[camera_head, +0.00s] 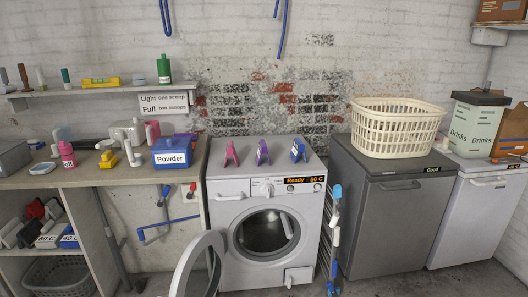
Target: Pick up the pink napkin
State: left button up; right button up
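A pink folded piece (231,154), shaped like a small upright tent or peg, stands on the left part of the washing machine's top (212,172). It is the closest match to a pink napkin, but I cannot tell its material. A similar purple piece (263,153) and a blue one (298,151) stand to its right, apart from it. Neither of my grippers is in view.
The washer's round door (187,270) hangs open at the lower left. A blue Powder box (173,158) and pink bottle (67,154) stand on the left counter. A cream basket (398,128) sits on the grey machine (390,220). The washer top's front is clear.

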aim_at(230, 150)
jog(key=i+l+z, duration=0.1)
jog(key=i, duration=0.55)
jog(key=i+l+z, duration=0.1)
jog(key=i+l, duration=0.15)
jog(key=i, duration=0.4)
